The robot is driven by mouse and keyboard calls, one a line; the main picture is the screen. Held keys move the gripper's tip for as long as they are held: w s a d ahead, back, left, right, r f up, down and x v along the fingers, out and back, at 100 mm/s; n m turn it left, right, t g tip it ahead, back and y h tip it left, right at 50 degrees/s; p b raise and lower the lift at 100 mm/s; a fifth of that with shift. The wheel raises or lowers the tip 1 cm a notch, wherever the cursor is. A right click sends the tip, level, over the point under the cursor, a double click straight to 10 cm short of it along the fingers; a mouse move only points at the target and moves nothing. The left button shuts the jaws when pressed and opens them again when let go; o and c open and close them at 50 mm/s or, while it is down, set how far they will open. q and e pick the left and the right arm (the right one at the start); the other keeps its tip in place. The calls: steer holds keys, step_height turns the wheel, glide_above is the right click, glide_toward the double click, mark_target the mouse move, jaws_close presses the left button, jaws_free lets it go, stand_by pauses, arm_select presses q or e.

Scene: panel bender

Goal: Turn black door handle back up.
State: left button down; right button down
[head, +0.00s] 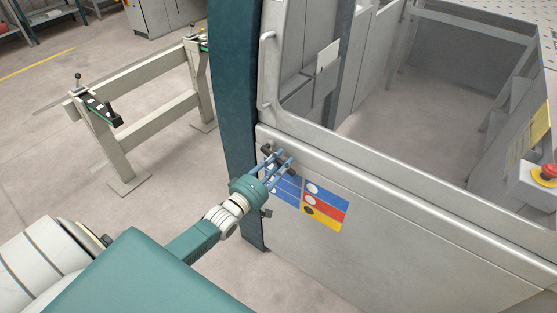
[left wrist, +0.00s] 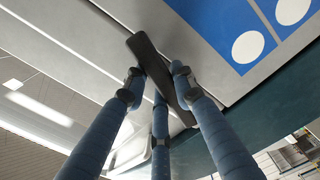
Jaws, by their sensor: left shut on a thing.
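The black door handle (left wrist: 145,47) is a flat bar on the light grey door panel (head: 420,240). In the left wrist view it runs slantwise between my fingers. Its dark end also shows in the head view (head: 266,149), at the door's upper left corner, and the bar looks tilted there. My left gripper (head: 279,160), with blue fingers, is shut on the handle; the fingers (left wrist: 157,82) lie on both sides of it and hide part of it. My right gripper is in neither view.
A sign with blue, red and yellow fields (head: 325,205) is beside the handle. A dark teal post (head: 236,90) stands left of the door. A grey grab bar (head: 266,70) is above. A beige stand (head: 150,85) is further left. A red button (head: 548,172) is at right.

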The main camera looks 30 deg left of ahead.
arm_select(q)
steer(key=shift+d+r+n+p, duration=0.1)
steer(key=shift+r+n+p, duration=0.15)
steer(key=shift+r+n, duration=0.6)
steer(key=shift+r+n+p, duration=0.2)
steer(key=shift+r+n, duration=0.15)
steer(key=shift+n, duration=0.9)
steer(key=c, duration=1.4)
jaws_free()
steer(key=shift+s, duration=0.35)
steer(key=s, duration=0.7)
steer(key=s+a, duration=0.1)
steer(key=s, duration=0.3)
steer(key=shift+s, duration=0.15)
